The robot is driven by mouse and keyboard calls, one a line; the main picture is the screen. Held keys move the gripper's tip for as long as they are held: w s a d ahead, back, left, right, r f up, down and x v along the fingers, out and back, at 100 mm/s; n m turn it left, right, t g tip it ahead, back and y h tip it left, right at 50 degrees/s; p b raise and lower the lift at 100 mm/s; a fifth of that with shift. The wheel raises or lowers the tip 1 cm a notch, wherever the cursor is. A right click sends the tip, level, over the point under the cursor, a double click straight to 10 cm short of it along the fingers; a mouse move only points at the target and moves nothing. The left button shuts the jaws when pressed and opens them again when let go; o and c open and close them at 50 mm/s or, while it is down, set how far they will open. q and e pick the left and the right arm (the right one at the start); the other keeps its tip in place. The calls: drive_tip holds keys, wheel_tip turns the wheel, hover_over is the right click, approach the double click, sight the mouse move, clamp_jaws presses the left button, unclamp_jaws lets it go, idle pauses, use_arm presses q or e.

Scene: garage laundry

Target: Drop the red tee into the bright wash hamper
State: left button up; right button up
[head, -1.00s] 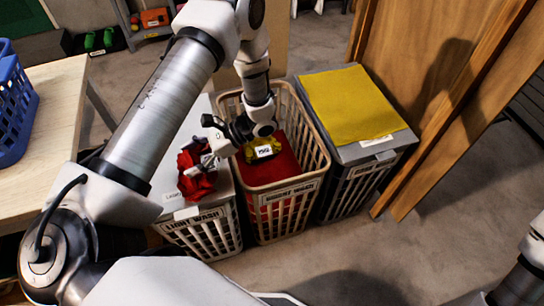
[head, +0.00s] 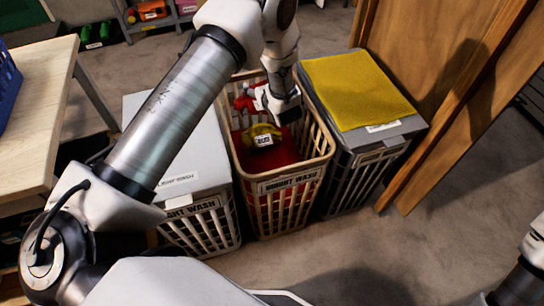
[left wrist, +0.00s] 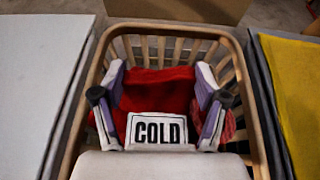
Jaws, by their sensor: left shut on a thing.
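The red tee (head: 244,101) is bunched in my left gripper (head: 259,97), which is over the rear part of the open bright wash hamper (head: 291,179). The hamper is a beige slatted basket with a "BRIGHT WASH" label. In the left wrist view, red cloth (left wrist: 157,88) shows between my left gripper's fingers (left wrist: 159,82), with the hamper's rim around them. A white "COLD" label (left wrist: 158,130) shows below the cloth. I cannot tell exactly where the held tee ends and the red inside the hamper begins. My right gripper is out of view.
A yellow cloth item (head: 257,131) with a white label lies on red inside the hamper. The light wash hamper (head: 205,222) with a closed pale lid stands left. A grey hamper (head: 365,175) with a yellow cloth (head: 355,88) on its lid stands right, near wooden panels (head: 430,75).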

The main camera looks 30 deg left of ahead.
use_arm(q)
wheel_tip(320, 180, down, 4)
drive_tip(key=shift+r+b, duration=0.1)
drive_tip(key=shift+b, duration=0.7)
drive_tip(key=o, duration=1.3)
drive_tip(key=v, duration=1.2)
